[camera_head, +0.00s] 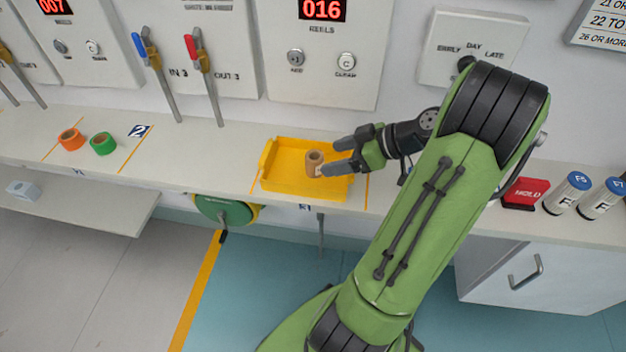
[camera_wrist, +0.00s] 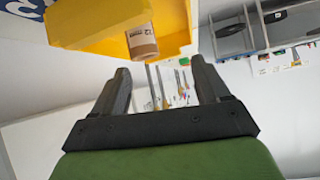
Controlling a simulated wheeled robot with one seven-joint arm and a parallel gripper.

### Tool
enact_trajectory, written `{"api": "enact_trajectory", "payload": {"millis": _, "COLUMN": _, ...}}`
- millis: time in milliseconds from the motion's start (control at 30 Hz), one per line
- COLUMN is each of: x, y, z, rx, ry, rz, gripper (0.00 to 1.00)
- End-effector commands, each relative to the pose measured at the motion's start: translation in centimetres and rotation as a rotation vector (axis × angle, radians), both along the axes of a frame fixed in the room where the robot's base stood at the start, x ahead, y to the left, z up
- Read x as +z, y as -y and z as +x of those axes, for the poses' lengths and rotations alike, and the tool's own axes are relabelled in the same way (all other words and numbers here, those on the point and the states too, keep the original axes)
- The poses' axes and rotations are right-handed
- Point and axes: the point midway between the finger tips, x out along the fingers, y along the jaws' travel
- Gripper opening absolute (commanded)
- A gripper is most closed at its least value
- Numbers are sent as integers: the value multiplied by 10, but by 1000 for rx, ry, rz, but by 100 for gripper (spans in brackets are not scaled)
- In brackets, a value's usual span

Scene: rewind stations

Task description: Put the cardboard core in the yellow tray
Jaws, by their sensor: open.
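The cardboard core (camera_head: 314,163) is a short brown tube standing in the yellow tray (camera_head: 284,184) on the counter. In the wrist view the core (camera_wrist: 142,42) shows a pale label, with the yellow tray (camera_wrist: 88,22) around it. My gripper (camera_head: 340,158) is open, its fingers spread at the right side of the tray, close to the core. In the wrist view nothing is between the fingers, and the core lies beyond their tips. Whether a finger touches the core I cannot tell.
An orange roll (camera_head: 71,139) and a green roll (camera_head: 103,143) lie on the counter at left. A red HOLD block (camera_head: 525,192) and blue-capped canisters (camera_head: 567,193) stand at right. Levers with blue and red handles (camera_head: 192,46) rise behind the counter.

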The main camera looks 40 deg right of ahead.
Motion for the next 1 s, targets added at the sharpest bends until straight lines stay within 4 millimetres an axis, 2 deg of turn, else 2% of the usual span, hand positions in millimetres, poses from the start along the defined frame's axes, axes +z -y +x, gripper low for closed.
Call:
{"api": "enact_trajectory", "payload": {"millis": 33, "x": 8, "y": -27, "z": 14, "rx": 37, "ry": -75, "rz": -21, "gripper": 75}}
{"api": "enact_trajectory", "payload": {"millis": 100, "x": 16, "y": -65, "z": 24, "rx": 51, "ry": -207, "rz": -50, "gripper": 75}}
{"api": "enact_trajectory", "payload": {"millis": 167, "x": 24, "y": -100, "z": 26, "rx": 40, "ry": -315, "rz": -89, "gripper": 75}}
{"api": "enact_trajectory", "payload": {"millis": 200, "x": 31, "y": -124, "z": 24, "rx": 21, "ry": -377, "rz": -123, "gripper": 75}}
{"api": "enact_trajectory", "payload": {"millis": 267, "x": 41, "y": -157, "z": 14, "rx": -28, "ry": -448, "rz": -176, "gripper": 75}}
{"api": "enact_trajectory", "payload": {"millis": 300, "x": 49, "y": -177, "z": 4, "rx": -70, "ry": -479, "rz": -209, "gripper": 75}}
{"api": "enact_trajectory", "payload": {"millis": 400, "x": 65, "y": -215, "z": -31, "rx": -201, "ry": -499, "rz": -257, "gripper": 75}}
{"api": "enact_trajectory", "payload": {"millis": 500, "x": 75, "y": -232, "z": -66, "rx": -326, "ry": -472, "rz": -244, "gripper": 75}}
{"api": "enact_trajectory", "payload": {"millis": 633, "x": 79, "y": -234, "z": -92, "rx": -425, "ry": -439, "rz": -192, "gripper": 75}}
{"api": "enact_trajectory", "payload": {"millis": 733, "x": 79, "y": -233, "z": -98, "rx": -453, "ry": -435, "rz": -173, "gripper": 75}}
{"api": "enact_trajectory", "payload": {"millis": 1000, "x": 83, "y": -233, "z": -97, "rx": -455, "ry": -435, "rz": -173, "gripper": 75}}
